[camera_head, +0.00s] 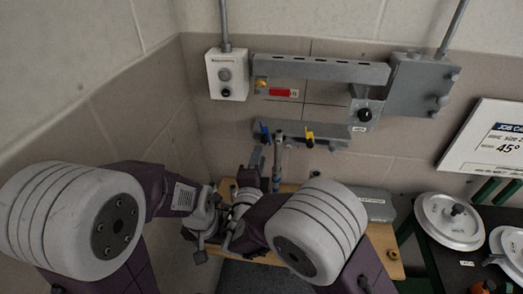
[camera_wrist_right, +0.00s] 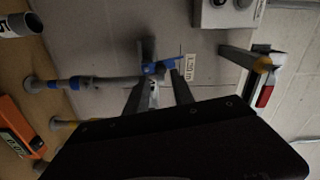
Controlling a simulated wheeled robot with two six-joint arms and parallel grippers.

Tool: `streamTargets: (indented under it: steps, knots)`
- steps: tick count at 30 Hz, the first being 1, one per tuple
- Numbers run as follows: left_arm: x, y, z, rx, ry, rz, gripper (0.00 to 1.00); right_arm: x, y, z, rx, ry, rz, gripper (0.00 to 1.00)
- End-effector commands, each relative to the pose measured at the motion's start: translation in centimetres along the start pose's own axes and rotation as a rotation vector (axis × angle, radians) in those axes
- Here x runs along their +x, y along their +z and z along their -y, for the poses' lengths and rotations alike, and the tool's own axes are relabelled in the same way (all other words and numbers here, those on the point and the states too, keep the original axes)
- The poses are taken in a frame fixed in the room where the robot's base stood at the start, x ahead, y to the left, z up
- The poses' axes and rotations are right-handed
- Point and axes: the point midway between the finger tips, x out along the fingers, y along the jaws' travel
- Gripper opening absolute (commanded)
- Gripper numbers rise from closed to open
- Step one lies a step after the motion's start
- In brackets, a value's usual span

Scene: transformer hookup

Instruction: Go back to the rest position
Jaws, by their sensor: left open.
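My left gripper (camera_head: 203,250) is low in front of the wall corner in the head view, with its jaws open and no object visible in them. My right gripper (camera_head: 257,163) reaches up beside a grey vertical pipe (camera_head: 277,160) with a blue band. In the right wrist view its two fingers (camera_wrist_right: 160,88) stand apart, with a blue valve handle (camera_wrist_right: 160,67) at their tips. The handle also shows in the head view (camera_head: 264,132). I cannot tell whether the fingers touch it. My right arm hides part of the area below.
A yellow handle (camera_head: 310,136) is right of the pipe. A wooden board (camera_head: 387,255) lies below. An orange meter (camera_wrist_right: 18,128) shows at the right wrist view's left edge.

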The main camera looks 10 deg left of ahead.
Motion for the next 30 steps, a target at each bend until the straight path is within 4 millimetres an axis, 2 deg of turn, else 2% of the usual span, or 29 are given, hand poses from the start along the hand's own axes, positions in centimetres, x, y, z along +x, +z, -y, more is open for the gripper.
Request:
streamTargets:
  steps: [4, 16, 19, 20, 22, 25, 26, 27, 28, 29, 30]
  knots:
    - [0.2, 0.0, 0.0, 0.0, 0.0, 0.0, 0.69, -1.1, 0.0, 0.0, 0.0, 0.001, 0.0, 0.29]
    - [0.1, 0.0, 0.0, 0.0, 0.0, 0.0, 0.69, -1.1, -0.1, 0.0, 0.001, 0.002, -0.002, 0.29]
    - [0.1, 0.0, 0.0, 0.0, 0.0, 0.0, 0.69, -0.6, -1.8, -0.8, 0.053, 0.038, -0.048, 0.29]
    - [0.1, 0.0, 0.0, 0.0, 0.0, 0.0, 0.69, -0.3, -3.1, -1.4, 0.094, 0.066, -0.085, 0.29]
    - [0.1, 0.0, 0.0, 0.0, 0.0, 0.0, 0.69, 0.1, -7.4, -3.6, 0.251, 0.153, -0.219, 0.29]
    - [0.1, 0.0, 0.0, 0.0, 0.0, 0.0, 0.69, -1.1, -15.5, -8.2, 0.6, 0.277, -0.524, 0.29]
    - [0.1, 0.0, 0.0, 0.0, 0.0, 0.0, 0.69, -2.1, -17.8, -9.7, 0.721, 0.302, -0.633, 0.29]
    - [0.1, 0.0, 0.0, 0.0, 0.0, 0.0, 0.69, -3.7, -20.6, -11.7, 0.896, 0.317, -0.792, 0.29]
    - [0.1, 0.0, 0.0, 0.0, 0.0, 0.0, 0.69, -5.3, -22.5, -13.2, 1.036, 0.317, -0.923, 0.29]
    - [0.1, 0.0, 0.0, 0.0, 0.0, 0.0, 0.69, -7.1, -24.1, -14.7, 1.189, 0.301, -1.065, 0.29]
    - [0.1, 0.0, 0.0, 0.0, 0.0, 0.0, 0.69, -9.8, -25.9, -16.6, 1.412, 0.247, -1.28, 0.29]
